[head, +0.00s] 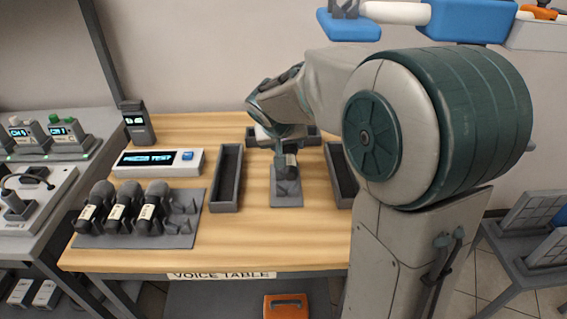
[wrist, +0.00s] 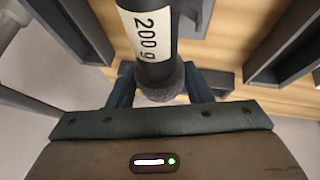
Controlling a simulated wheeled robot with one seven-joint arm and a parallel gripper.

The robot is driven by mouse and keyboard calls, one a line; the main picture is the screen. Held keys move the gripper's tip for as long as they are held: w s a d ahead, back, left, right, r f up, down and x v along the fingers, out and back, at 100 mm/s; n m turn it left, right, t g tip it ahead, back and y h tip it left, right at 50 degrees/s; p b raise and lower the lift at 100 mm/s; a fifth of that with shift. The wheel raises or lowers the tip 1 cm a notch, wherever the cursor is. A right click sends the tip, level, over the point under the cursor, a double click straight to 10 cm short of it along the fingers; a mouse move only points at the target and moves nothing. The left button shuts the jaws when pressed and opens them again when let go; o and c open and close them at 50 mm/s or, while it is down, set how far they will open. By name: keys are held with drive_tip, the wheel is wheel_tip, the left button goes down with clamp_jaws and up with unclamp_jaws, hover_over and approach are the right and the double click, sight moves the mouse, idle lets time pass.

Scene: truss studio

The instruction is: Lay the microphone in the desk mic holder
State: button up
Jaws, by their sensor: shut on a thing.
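My gripper (head: 284,148) is shut on a dark microphone (wrist: 158,72) with a white "200 g" label, which stands out across the wrist view. In the head view the gripper is low over the back of the desk mic holder (head: 286,201), a small grey base with a cradle at mid-table. The held microphone is mostly hidden there by my gripper and arm. I cannot tell whether it touches the cradle. Several look-alike places sit in the grey rack (head: 181,239) at left; three hold microphones (head: 152,207), and the rightmost shown is empty.
Long dark trays stand left (head: 226,178) and right (head: 341,175) of the holder, with another dark tray behind it. A white display box (head: 158,162) and a dark handheld unit (head: 138,122) are at the back left. Bare wood lies in front of the holder.

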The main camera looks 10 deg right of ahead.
drive_tip(key=shift+w+a+f, duration=0.1)
drive_tip(key=shift+a+f, duration=0.25)
drive_tip(key=shift+a, duration=0.1)
drive_tip(key=shift+f+b, duration=0.6)
drive_tip(key=shift+f, duration=1.25)
drive_tip(key=shift+f, duration=0.1)
drive_tip(key=shift+f, duration=0.1)
drive_tip(key=o, duration=1.2)
